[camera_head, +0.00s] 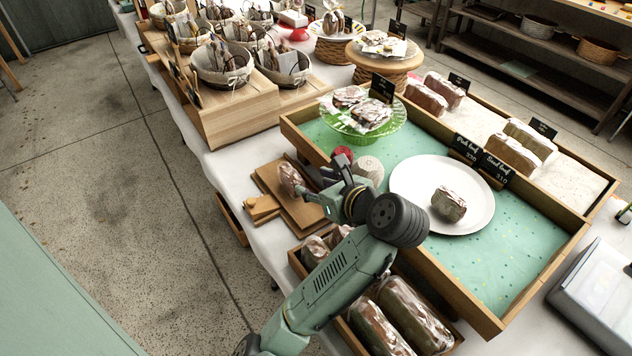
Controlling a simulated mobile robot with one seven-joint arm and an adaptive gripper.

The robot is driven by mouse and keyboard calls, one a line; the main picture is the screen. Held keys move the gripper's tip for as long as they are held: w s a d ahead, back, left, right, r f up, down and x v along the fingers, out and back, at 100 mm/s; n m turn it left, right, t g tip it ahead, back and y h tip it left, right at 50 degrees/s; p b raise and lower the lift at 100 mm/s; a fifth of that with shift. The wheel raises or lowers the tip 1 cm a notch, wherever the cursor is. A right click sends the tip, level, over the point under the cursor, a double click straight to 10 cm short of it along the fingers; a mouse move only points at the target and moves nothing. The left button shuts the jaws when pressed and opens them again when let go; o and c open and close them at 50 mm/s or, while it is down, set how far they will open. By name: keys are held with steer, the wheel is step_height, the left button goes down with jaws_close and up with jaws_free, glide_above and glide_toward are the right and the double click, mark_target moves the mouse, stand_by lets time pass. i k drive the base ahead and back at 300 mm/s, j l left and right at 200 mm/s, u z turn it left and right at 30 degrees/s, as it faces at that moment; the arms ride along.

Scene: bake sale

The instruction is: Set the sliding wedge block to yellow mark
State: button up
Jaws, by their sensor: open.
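A small light wooden block with a rounded knob (262,207) sits at the left edge of a brown wooden board (300,217); it looks like the sliding wedge block, though its wedge shape is too small to make out. I cannot make out a yellow mark. A brown loaf-like piece (290,180) is on the board, behind and right of the block. My gripper (318,180) is open, just right of this piece and apart from the block. My gripper and wrist hide the board's right part.
A green-lined wooden tray (505,267) with a white plate (402,187) lies right of my gripper. Its wooden rim and a green cake stand (350,132) are close behind. A crate of wrapped loaves (405,315) is below my arm. Open floor is at left.

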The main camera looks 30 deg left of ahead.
mark_target(258, 208)
steer(key=u, duration=1.2)
